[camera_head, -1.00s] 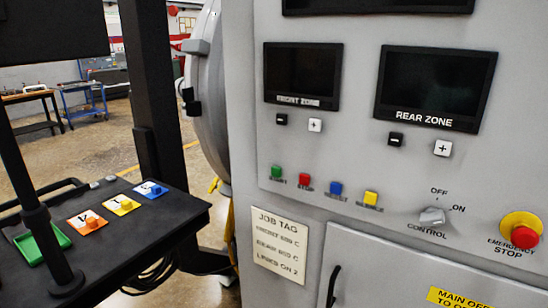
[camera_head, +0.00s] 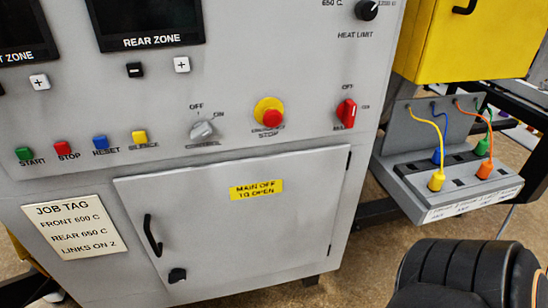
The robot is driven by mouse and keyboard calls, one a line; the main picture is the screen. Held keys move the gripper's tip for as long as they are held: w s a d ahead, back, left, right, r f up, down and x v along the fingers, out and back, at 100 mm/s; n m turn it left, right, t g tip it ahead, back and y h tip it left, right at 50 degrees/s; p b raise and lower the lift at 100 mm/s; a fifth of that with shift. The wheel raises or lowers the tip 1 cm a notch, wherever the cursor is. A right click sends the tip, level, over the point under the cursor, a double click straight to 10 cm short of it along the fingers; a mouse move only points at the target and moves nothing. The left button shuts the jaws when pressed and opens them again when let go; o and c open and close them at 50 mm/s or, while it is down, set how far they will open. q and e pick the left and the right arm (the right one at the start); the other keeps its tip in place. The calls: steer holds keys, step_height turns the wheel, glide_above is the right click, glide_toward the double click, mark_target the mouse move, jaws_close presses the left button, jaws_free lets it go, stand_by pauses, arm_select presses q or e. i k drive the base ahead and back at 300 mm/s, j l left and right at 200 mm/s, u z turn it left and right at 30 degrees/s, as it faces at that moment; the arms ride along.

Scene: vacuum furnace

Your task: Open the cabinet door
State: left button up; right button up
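The grey cabinet door (camera_head: 250,225) is in the lower middle of the head view and looks shut, flush with the machine front. It has a black vertical handle (camera_head: 152,236) on its left side and a small black latch knob (camera_head: 177,275) below it. Hinges show at its right edge. A yellow label (camera_head: 256,190) on the door reads "MAIN OFF TO OPEN". A red rotary switch (camera_head: 346,113) with OFF above and ON at its right sits above the door's right end; its exact setting is hard to tell. Neither gripper is in view.
An emergency stop (camera_head: 270,113) and a grey control knob (camera_head: 202,130) sit above the door. A job tag (camera_head: 76,229) is to its left. At right, a plug panel (camera_head: 400,178) holds coloured cables below a yellow box (camera_head: 463,45). A black ribbed part (camera_head: 462,272), probably mine, fills the lower right.

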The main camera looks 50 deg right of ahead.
mark_target(221, 223)
steer(key=z, duration=1.1)
steer(key=u, duration=0.15)
